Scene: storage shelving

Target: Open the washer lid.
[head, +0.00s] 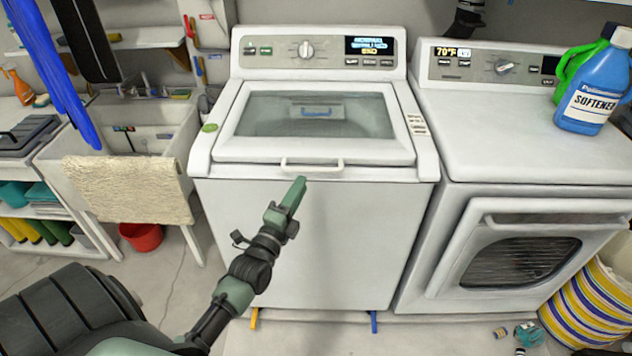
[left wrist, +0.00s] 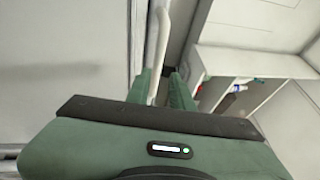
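The washer (head: 300,240) is white and top-loading. Its lid (head: 240,148) lies closed, with a white frame around a glass window. A white bar handle (head: 330,168) sits on the lid's front edge. My green left gripper (head: 298,183) is just below and in front of this handle, pointing up at it. In the left wrist view, my left gripper (left wrist: 162,82) has its fingers apart, and the handle (left wrist: 163,40) runs in line with the gap between them. Whether a finger touches it I cannot tell. My right gripper is not in view.
A dryer (head: 530,130) stands right of the washer, with blue softener (head: 588,100) on top. A utility sink (head: 140,125) with a draped towel (head: 128,190) stands left. A red bucket (head: 141,236) is beneath. The space above the lid looks clear.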

